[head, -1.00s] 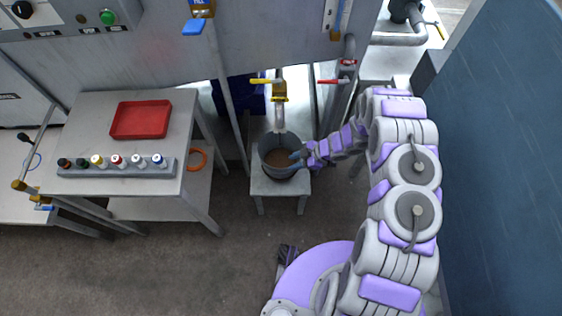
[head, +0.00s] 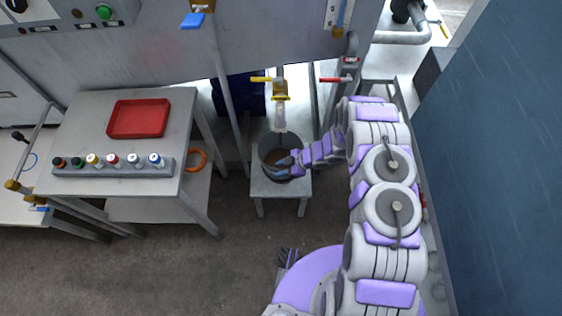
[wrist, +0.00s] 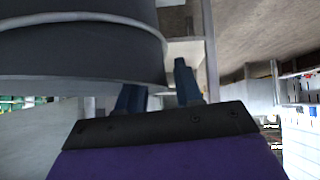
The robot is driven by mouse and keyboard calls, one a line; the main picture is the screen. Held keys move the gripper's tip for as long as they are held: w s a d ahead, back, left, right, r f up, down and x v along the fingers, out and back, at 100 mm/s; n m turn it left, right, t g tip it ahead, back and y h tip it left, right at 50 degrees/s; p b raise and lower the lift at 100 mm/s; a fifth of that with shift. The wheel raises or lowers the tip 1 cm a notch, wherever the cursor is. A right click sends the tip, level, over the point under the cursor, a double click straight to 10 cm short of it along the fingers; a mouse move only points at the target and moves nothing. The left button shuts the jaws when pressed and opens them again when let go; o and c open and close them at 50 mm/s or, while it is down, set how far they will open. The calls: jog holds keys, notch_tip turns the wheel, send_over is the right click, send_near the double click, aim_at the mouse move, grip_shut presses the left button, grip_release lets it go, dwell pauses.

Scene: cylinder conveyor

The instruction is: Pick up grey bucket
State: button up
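The grey bucket (head: 265,152) stands upright on a small metal stand under a spout and holds something brown. It also fills the upper left of the wrist view (wrist: 75,50), with its curved side and a raised band close to the camera. My gripper (head: 285,165) reaches in from the right and overlaps the right side of the bucket in the head view. In the wrist view my gripper (wrist: 158,88) has its two blue fingers apart, with a gap between them. The left finger lies close by the bucket's edge. I cannot tell whether it touches.
The small stand (head: 290,189) carries the bucket. The spout with a yellow valve (head: 279,95) hangs just above it. A metal table (head: 165,185) with a red tray (head: 139,118) and several bottles stands to the left. A blue wall (head: 495,170) is on the right. The front floor is clear.

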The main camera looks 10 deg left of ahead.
grip_shut()
dwell(1.3)
